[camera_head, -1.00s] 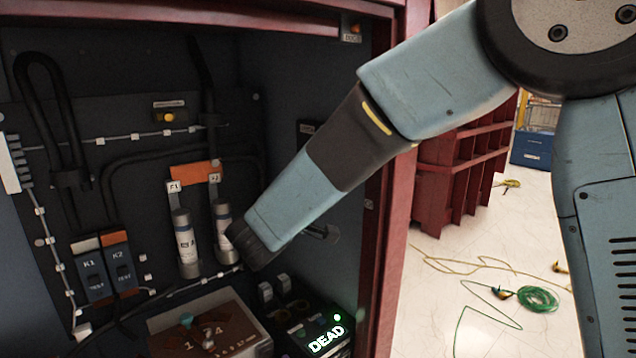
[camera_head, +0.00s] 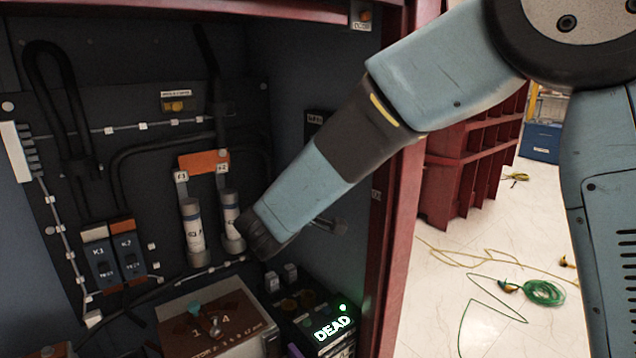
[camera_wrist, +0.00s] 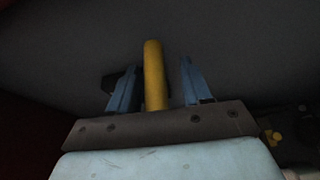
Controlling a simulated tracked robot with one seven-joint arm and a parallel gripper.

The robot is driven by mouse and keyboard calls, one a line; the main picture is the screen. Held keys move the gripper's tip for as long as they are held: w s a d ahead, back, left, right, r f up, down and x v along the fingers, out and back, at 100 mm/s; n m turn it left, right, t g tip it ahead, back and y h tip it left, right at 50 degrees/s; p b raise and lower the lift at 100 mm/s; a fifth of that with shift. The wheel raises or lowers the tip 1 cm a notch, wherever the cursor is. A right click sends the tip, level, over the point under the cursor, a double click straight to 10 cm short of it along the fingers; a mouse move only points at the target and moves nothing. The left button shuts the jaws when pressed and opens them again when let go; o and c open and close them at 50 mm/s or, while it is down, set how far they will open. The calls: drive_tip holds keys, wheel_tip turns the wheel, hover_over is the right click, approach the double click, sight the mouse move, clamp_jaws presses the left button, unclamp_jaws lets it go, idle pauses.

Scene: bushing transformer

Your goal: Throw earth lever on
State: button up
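In the wrist view, a yellow bar (camera_wrist: 153,80), which looks like the earth lever's handle, stands upright between the two blue fingers of my gripper (camera_wrist: 158,66). The fingers are apart, with a clear gap between the bar and the right finger. The bar is closer to the left finger; I cannot tell if they touch. In the head view my arm reaches into the dark cabinet toward its right wall. The fingers and the yellow bar cannot be made out there. A dark fitting (camera_head: 330,225) shows just right of my wrist, its nature unclear.
Two pale fuses, left (camera_head: 193,230) and right (camera_head: 231,220), stand left of my wrist. Below lie a brown-topped box (camera_head: 205,330) and a tester reading DEAD (camera_head: 333,328) with a green light. The red cabinet frame (camera_head: 390,230) edges the opening. Cables (camera_head: 540,292) lie on the floor outside.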

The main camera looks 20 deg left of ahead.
drive_tip(key=s+a, duration=0.2)
drive_tip(key=s, duration=1.1)
drive_tip(key=shift+s+a+f, duration=0.25)
drive_tip(key=shift+s+f, duration=0.05)
